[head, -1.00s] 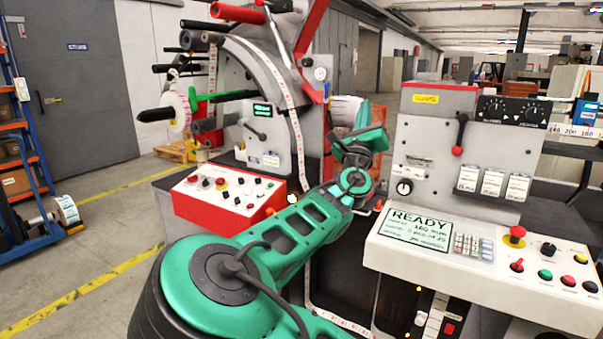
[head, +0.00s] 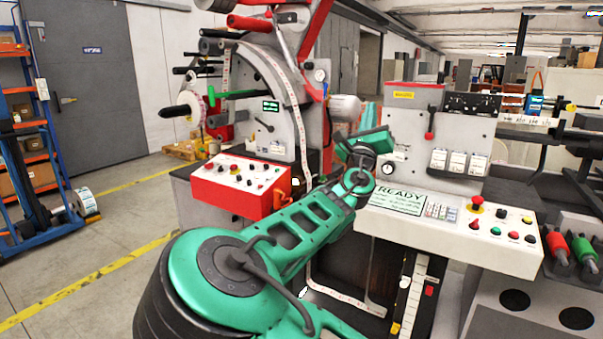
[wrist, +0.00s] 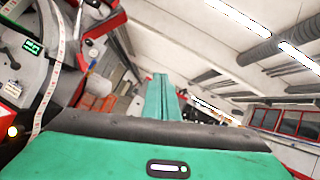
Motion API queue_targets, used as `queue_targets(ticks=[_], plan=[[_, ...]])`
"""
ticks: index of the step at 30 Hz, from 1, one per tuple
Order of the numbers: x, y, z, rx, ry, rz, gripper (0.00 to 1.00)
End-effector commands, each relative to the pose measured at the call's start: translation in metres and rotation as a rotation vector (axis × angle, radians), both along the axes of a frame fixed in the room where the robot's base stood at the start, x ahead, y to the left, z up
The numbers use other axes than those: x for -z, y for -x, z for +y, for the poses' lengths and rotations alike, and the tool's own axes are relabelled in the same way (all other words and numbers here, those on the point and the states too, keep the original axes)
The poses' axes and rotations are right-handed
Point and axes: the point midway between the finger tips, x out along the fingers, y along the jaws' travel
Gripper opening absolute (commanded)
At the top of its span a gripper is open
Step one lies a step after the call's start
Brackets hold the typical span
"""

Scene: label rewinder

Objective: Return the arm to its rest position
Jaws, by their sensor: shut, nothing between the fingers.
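My green arm (head: 305,222) is bent and extends from the lower middle of the head view up and right, towards the gap between the two machine parts. My gripper (head: 378,140) is at its far end, in front of the machine and left of the control console. In the wrist view my gripper's green fingers (wrist: 162,92) are together and point upward towards the ceiling. Nothing is held between them. No contact with the machine is visible, though the exact clearance cannot be told.
The label rewinder's red control box (head: 240,186) stands left of my arm. The console (head: 455,222) with a READY screen (head: 400,199) is close on the right. Red and green handled tools (head: 584,248) lie at far right. A blue rack (head: 30,170) stands left, with open floor (head: 110,240) between.

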Motion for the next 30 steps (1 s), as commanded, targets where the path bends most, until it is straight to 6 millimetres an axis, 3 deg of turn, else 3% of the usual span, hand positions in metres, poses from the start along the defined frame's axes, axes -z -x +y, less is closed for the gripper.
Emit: queue_targets(ticks=[3,11,17,24,27,30], plan=[[0.014,-0.007,-0.037,0.033,-0.076,0.017,0.00],[0.043,-0.004,-0.112,0.098,-0.276,0.034,0.00],[0.087,0.008,-0.195,0.189,-0.538,0.037,0.00],[0.182,0.063,-0.317,0.384,-1.051,-0.037,0.00],[0.226,0.099,-0.355,0.488,-1.290,-0.108,0.00],[0.266,0.138,-0.378,0.595,-1.519,-0.197,0.00]])
